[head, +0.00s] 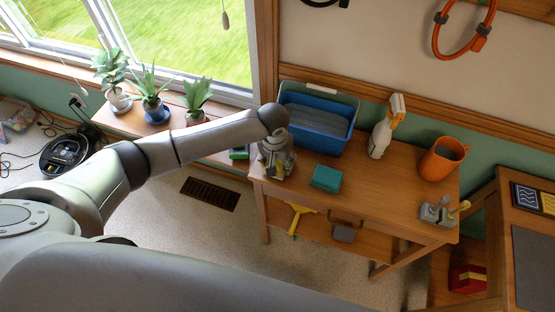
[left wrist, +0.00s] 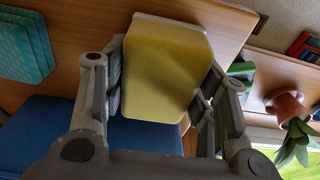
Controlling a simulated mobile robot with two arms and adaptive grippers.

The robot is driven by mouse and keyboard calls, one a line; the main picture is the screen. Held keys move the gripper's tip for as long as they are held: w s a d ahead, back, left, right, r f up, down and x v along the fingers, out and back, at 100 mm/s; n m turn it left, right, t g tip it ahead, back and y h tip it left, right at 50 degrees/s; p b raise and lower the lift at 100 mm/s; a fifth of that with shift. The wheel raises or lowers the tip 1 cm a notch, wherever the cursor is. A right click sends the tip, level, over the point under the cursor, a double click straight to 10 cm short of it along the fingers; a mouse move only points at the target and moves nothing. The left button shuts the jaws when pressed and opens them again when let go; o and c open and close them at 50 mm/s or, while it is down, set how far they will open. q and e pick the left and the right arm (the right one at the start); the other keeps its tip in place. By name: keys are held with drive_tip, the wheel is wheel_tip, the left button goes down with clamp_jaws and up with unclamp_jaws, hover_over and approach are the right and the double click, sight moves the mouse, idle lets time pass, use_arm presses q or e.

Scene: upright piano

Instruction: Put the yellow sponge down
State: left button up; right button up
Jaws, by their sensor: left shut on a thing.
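The yellow sponge (left wrist: 165,62) is a pale yellow block, seen large between the fingers in the left wrist view. My left gripper (head: 277,167) is shut on it, with a finger on each side. In the head view the gripper points down over the left end of the wooden table (head: 385,185), in front of the blue tub (head: 318,128). Only a small yellow bit of the sponge shows there. I cannot tell whether its lower end touches the tabletop. My right gripper is not in view.
A stack of teal sponges (head: 326,178) lies right of the gripper. A spray bottle (head: 384,130), an orange bucket (head: 442,160) and a small grey item with a yellow part (head: 440,212) stand farther right. Bare tabletop lies between them. Potted plants (head: 152,105) stand left.

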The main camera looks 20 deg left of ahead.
use_arm(q)
drive_tip(key=o, duration=0.9)
drive_tip(key=shift+f, duration=0.15)
drive_tip(key=r, duration=0.4)
drive_tip(key=s+r, duration=0.1)
drive_tip(key=r, duration=0.3)
drive_tip(key=s+r, duration=0.1)
drive_tip(key=r, duration=0.3)
drive_tip(key=shift+r, duration=0.15)
